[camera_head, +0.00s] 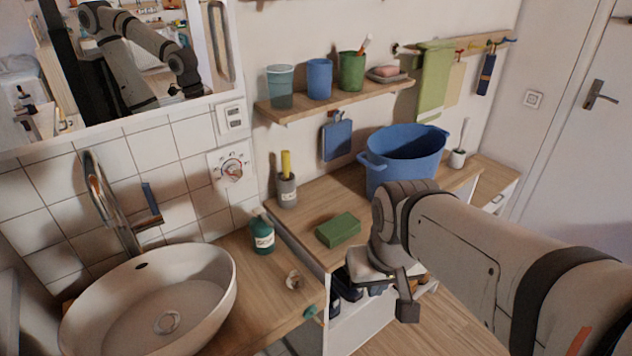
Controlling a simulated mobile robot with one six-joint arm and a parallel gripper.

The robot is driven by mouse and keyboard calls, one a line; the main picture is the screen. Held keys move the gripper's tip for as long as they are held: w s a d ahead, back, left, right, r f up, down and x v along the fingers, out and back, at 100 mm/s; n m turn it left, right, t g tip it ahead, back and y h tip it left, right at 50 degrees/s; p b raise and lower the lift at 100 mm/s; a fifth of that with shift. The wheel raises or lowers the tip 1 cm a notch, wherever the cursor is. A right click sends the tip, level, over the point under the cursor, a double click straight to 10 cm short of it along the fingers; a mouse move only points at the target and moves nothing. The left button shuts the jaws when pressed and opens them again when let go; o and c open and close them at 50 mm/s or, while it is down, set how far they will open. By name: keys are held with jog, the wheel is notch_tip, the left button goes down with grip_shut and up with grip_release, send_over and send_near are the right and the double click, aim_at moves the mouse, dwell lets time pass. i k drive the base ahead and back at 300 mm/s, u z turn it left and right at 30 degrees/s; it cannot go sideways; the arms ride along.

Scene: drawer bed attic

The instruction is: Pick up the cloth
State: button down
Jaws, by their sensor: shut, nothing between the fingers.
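A green cloth (435,82) hangs from the wall rail at the upper right, above and behind the blue tub. A green folded-looking block (338,230) lies flat on the wooden counter; I cannot tell whether it is cloth or a sponge. My gripper (396,288) is shut and empty, pointing down in front of the counter's front edge, to the right of and nearer than the green block. It is well apart from the hanging cloth. My wrist and forearm hide part of the counter and the cabinet.
A large blue tub (405,150) stands on the counter (310,197). A brush holder (287,190), a soap bottle (262,233) and a white basin (150,300) are to the left. A shelf (330,104) with cups overhangs the counter. The floor (465,320) shows bare patches.

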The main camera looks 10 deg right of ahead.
aim_at(334, 231)
jog(key=u, duration=1.8)
jog(key=k, duration=0.6)
jog(key=z, duration=1.45)
jog(key=i, duration=1)
jog(key=u, duration=0.05)
